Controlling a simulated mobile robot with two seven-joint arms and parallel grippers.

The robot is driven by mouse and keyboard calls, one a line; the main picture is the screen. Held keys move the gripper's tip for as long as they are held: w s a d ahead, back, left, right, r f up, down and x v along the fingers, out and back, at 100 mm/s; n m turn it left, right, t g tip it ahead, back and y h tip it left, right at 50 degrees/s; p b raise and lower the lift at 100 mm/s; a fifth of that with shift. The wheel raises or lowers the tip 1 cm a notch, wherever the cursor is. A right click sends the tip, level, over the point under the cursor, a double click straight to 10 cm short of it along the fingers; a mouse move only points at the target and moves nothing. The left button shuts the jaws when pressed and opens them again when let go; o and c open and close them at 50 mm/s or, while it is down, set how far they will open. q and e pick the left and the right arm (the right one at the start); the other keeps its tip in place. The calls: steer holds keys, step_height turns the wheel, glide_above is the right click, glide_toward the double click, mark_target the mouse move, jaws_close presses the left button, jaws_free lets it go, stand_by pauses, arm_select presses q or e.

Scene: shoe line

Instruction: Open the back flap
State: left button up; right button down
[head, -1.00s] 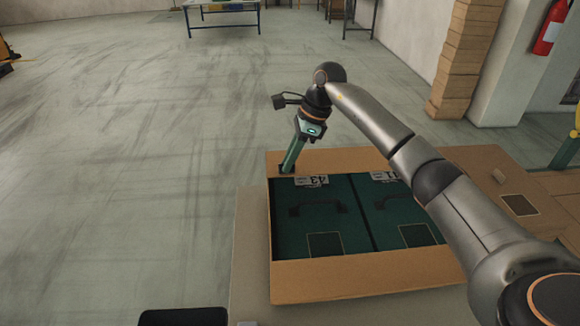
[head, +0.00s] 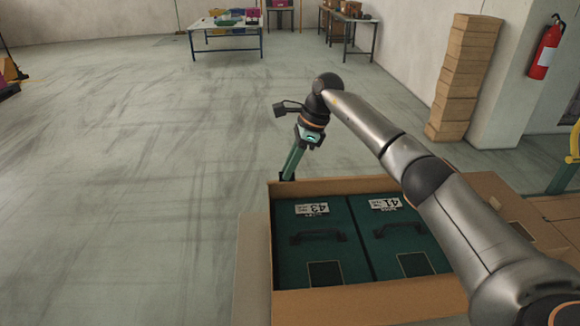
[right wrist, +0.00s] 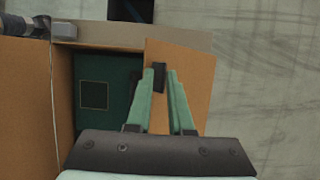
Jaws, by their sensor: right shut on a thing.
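An open cardboard box (head: 370,302) stands in front of me in the head view, with green shoe boxes (head: 305,258) marked 43 and 41 side by side in it. Its back flap (head: 350,187) shows as a narrow brown strip along the far edge. My right gripper (head: 287,178) is at the far left end of this flap, shut on it. In the right wrist view the fingers (right wrist: 160,76) meet at the brown flap (right wrist: 195,75), with the green lid (right wrist: 95,120) beside it. My left gripper is in neither view.
A grey surface (head: 250,270) shows left of the box. More cardboard (head: 490,185) lies to the right. A stack of cartons (head: 463,80) and a fire extinguisher (head: 543,52) are further back.

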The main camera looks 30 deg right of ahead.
steer(key=shift+w+d+f, duration=0.15)
steer(key=shift+d+f, duration=0.1)
steer(key=shift+f, duration=0.15)
steer(key=c, duration=1.1)
jaws_free()
steer(key=shift+w+f, duration=0.15)
steer(key=shift+c, duration=0.2)
steer(key=shift+o, duration=0.7)
steer(key=shift+w+d+f, duration=0.1)
steer(key=shift+w, duration=0.05)
steer(key=shift+r, duration=0.2)
steer(key=shift+d+r, duration=0.15)
steer(key=shift+r, duration=0.4)
steer(key=v, duration=1.1)
steer(key=shift+s+r+b, duration=0.2)
steer(key=shift+r+b, duration=0.1)
steer(key=shift+b, duration=0.05)
